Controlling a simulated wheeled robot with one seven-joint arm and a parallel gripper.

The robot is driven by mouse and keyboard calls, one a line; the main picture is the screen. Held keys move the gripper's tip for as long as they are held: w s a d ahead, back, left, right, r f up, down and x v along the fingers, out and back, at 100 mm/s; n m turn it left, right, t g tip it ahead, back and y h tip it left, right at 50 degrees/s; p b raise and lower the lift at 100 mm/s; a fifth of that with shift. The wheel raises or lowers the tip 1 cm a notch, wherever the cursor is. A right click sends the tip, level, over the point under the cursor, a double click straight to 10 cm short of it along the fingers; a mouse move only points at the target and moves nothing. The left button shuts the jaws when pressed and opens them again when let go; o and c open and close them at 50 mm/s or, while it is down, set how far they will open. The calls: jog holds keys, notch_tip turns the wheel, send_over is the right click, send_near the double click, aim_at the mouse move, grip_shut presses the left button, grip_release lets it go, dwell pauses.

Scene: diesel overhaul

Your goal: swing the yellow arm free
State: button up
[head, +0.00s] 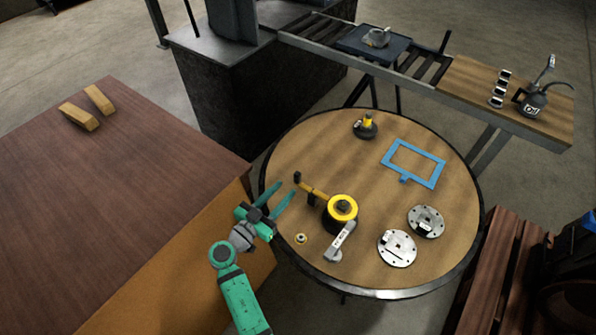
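The yellow arm (317,190) is a short bar on the round table. It runs up and left from a yellow round hub (342,208) on a dark base, and has a dark upright end piece (297,177). A dark block (311,199) stands beside the bar. My green gripper (286,189) is just left of the arm's outer end, with its two fingers spread apart and nothing seen between them. I cannot tell whether a finger touches the arm. A grey labelled lever (341,240) lies at the front of the hub.
The round table (305,141) also holds a small brass part (301,238), two metal discs (397,248) (426,221), a blue frame (431,183) and a black-and-yellow part (366,125). A wooden bench (110,190) stands left; a roller conveyor (330,38) runs behind.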

aim_at(296, 178)
jog(key=x, duration=0.8)
jog(key=shift+w+d, duration=0.15)
jog(key=shift+w, duration=0.05)
grip_shut()
